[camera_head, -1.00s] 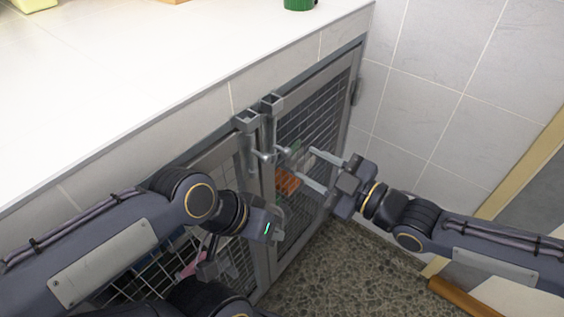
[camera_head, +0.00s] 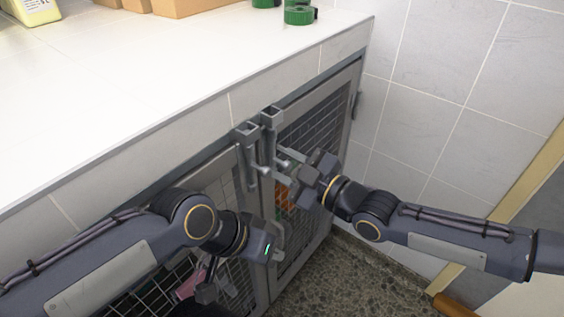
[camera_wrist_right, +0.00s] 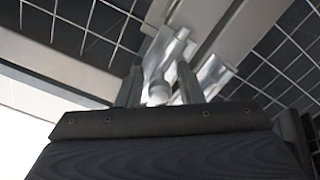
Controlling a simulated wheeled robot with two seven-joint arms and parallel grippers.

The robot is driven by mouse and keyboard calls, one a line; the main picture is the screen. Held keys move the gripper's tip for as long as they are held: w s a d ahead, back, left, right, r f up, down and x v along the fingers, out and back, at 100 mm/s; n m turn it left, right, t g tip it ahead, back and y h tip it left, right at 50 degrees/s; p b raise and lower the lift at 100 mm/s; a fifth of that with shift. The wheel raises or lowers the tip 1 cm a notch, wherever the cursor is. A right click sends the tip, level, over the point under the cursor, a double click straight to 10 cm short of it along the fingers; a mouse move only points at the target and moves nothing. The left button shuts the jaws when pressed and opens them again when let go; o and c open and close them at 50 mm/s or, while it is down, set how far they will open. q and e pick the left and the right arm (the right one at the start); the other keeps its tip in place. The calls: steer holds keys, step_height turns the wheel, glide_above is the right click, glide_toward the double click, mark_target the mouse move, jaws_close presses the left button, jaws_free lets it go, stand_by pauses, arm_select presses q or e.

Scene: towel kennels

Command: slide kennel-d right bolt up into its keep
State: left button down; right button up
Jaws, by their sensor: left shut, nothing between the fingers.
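Two grey upright bolts stand side by side where two mesh kennel doors meet, each below a square keep under the counter edge. The left bolt (camera_head: 250,157) and the right bolt (camera_head: 270,145) have small round knobs. I cannot tell from any label which is kennel-d's. My right gripper (camera_head: 284,167) reaches in from the right with its fingers at the bolts. In the right wrist view a bolt knob (camera_wrist_right: 158,92) lies between its two parted fingers (camera_wrist_right: 160,88); contact is not clear. My left gripper (camera_head: 277,250) is shut and empty, low in front of the doors.
A tiled wall (camera_head: 440,90) closes the right side. An orange item (camera_head: 284,198) shows behind the right mesh.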

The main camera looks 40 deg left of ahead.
jaws_close()
steer(key=shift+r+p, duration=1.2)
steer(key=shift+r, duration=0.8)
steer(key=shift+f, duration=0.1)
steer(key=shift+o, duration=0.9)
jaws_free()
steer(key=shift+o, duration=0.2)
steer(key=shift+f, duration=0.1)
steer(key=d+p, duration=0.1)
steer(key=d, duration=0.7)
steer(key=shift+s, duration=0.25)
